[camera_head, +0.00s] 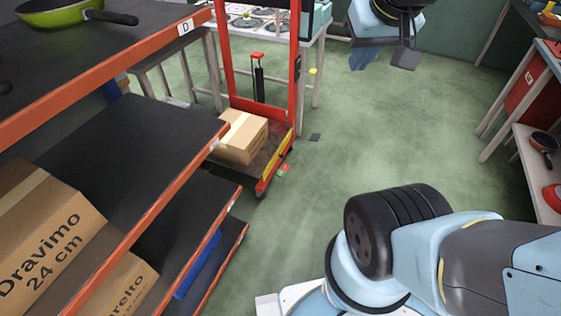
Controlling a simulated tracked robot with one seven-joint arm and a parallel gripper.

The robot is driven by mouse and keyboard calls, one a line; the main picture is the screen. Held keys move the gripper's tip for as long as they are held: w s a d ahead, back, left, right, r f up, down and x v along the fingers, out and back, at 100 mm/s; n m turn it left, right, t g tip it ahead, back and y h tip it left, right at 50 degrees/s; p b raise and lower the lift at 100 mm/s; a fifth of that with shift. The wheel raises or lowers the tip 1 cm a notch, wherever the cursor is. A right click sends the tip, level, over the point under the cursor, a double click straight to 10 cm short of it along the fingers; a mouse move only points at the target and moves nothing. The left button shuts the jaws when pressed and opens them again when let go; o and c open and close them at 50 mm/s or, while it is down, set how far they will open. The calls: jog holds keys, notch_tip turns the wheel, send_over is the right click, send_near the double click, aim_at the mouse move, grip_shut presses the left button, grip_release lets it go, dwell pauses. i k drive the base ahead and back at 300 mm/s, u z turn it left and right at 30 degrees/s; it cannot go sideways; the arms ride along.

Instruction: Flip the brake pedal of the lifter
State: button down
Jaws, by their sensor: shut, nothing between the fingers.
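The lifter's upright red frame (224,60) stands at the upper middle, behind the end of the shelves. Its low platform carries a cardboard box (243,137). A small red and green piece (284,170), which looks like the brake pedal, sits low at the platform's front right corner, close to the floor. It is too small to tell which way it is tipped. My gripper (404,58) shows at the top, right of the lifter and well apart from it. It looks shut and empty. The top edge of the picture cuts off the arm above it.
Shelves with orange edges (130,232) and boxes fill the left. A white table (319,40) stands behind the lifter. The green floor (390,130) between is clear.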

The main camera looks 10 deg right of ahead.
aim_at(284, 168)
jog(key=u, duration=0.1)
jog(key=i, duration=0.95)
jog(key=z, duration=0.1)
